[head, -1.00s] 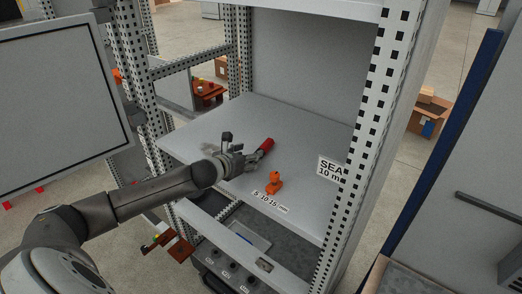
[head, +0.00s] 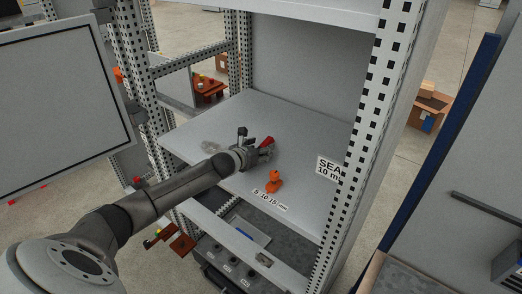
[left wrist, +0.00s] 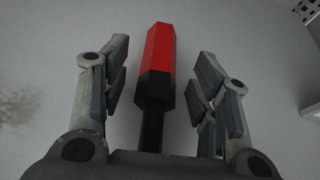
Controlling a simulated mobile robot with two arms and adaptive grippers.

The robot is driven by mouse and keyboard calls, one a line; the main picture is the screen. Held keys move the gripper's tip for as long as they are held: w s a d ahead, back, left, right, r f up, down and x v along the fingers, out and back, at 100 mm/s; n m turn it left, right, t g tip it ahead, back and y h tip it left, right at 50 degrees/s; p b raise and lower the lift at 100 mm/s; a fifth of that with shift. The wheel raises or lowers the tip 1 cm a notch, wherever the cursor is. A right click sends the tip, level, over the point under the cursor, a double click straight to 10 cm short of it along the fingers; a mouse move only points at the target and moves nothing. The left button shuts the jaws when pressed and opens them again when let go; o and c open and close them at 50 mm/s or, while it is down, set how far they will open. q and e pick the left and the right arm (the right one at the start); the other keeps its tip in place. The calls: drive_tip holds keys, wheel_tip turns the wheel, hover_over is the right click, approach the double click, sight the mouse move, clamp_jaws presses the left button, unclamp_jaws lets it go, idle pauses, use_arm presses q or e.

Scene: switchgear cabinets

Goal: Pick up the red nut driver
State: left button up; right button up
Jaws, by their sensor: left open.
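The red nut driver (left wrist: 158,68) lies on the grey cabinet shelf (head: 300,150). In the left wrist view its red handle points away from me and its black shaft runs back toward the palm. My left gripper (left wrist: 158,88) is open, with one finger on each side of the driver and a visible gap to both. In the head view the left gripper (head: 262,153) is over the driver and hides most of it; only a bit of the red handle (head: 267,141) shows. My right gripper is not in view.
An open door panel (head: 62,105) stands at left. The shelf's right part is clear.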

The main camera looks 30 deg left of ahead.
use_arm(q)
drive_tip(key=shift+c, duration=0.2)
drive_tip(key=c, duration=0.9)
drive_tip(key=shift+c, duration=1.2)
drive_tip(key=shift+r, duration=0.15)
